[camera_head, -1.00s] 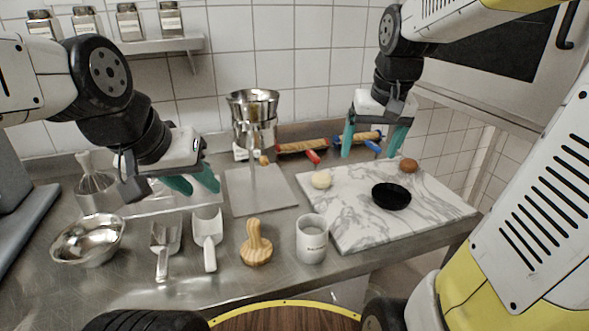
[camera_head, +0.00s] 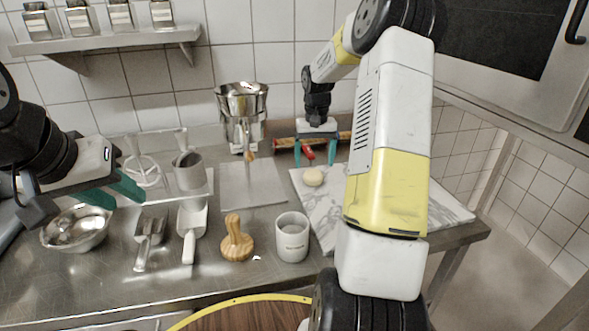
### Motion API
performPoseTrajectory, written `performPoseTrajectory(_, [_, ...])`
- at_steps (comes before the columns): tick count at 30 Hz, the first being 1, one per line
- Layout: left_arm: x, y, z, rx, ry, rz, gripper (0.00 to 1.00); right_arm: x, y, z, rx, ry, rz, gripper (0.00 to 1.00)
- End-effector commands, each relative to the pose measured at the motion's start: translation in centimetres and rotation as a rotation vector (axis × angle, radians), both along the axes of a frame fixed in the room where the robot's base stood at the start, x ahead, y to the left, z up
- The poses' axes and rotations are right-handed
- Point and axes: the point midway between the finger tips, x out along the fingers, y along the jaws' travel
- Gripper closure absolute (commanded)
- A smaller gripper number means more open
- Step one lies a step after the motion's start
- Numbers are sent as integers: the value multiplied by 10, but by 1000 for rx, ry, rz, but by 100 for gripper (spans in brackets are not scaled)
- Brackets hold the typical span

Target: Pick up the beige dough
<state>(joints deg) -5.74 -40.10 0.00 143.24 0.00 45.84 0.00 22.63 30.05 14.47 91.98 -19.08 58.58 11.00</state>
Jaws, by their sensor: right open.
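The beige dough (camera_head: 313,176) is a small pale ball on the left back part of the marble board (camera_head: 448,206). My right gripper (camera_head: 315,157) is open, with its teal fingers spread apart. It is above and slightly behind the dough in the picture and holds nothing. The exact height gap cannot be judged. My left gripper (camera_head: 116,192) is at the left, over the counter near the metal bowl. Its teal fingers look apart and empty. My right arm covers much of the board.
A steel sifter (camera_head: 243,118) stands at the back. A white mug (camera_head: 292,238), a wooden press (camera_head: 236,240), two scoops (camera_head: 192,230) and a metal bowl (camera_head: 77,230) stand in front. Rolling pins lie behind the board. A wall shelf (camera_head: 110,40) holds jars.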

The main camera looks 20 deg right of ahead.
Motion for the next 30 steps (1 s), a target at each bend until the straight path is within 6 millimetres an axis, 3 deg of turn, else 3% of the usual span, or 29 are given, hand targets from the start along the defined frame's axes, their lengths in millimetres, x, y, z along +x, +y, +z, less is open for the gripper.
performPoseTrajectory(11, [0, 0, 0, 0, 0, 0, 64, 4, 1, -48, 1, 2, 1, 17])
performPoseTrajectory(19, [0, 0, 0, 0, 0, 0, 64, 4, 1, -52, 0, -1, 1, 19])
performPoseTrajectory(27, [0, 0, 0, 0, 0, 0, 64, 4, 1, -51, 0, -1, 1, 72])
performPoseTrajectory(30, [0, 0, 0, 0, 0, 0, 64, 4, 1, -51, 0, -1, 1, 87])
